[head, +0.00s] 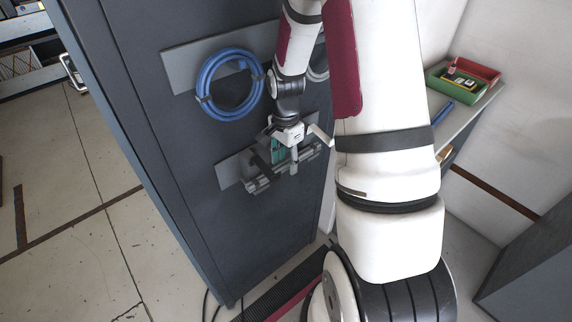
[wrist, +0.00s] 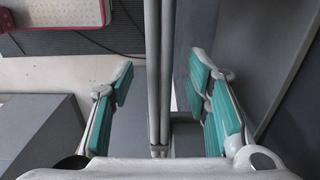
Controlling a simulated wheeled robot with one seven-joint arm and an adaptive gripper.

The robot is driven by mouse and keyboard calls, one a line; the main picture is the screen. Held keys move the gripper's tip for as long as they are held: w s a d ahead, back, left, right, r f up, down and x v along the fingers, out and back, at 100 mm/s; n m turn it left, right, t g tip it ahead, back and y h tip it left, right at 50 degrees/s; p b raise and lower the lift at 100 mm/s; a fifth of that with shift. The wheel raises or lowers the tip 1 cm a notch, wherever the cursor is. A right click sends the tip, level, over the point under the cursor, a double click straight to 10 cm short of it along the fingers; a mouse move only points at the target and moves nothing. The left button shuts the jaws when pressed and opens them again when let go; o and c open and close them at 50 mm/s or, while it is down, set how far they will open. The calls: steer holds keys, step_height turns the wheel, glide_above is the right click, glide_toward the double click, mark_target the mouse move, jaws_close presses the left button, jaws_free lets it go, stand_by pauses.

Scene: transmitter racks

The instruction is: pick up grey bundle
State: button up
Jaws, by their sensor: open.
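A grey bundle (head: 260,183) of long thin rods or cables lies across the front of the lower grey plate on the dark cabinet door. In the wrist view, long grey lengths (wrist: 153,60) run from the top edge down between my fingers. My gripper (head: 281,153) is at the bundle, partly covering its middle. In the wrist view my gripper (wrist: 161,82) is open, with one teal-padded finger on each side of the grey lengths and a gap on both sides. My gripper and arm hide part of the bundle.
A blue coil (head: 230,84) hangs on an upper plate to the left; a pale coil (head: 318,65) is half hidden behind my arm. A shelf (head: 470,118) at right holds a green bin (head: 455,91) and a red bin (head: 478,70). Open floor (head: 75,210) lies left.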

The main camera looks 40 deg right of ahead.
steer(key=shift+c, duration=0.6)
jaws_close()
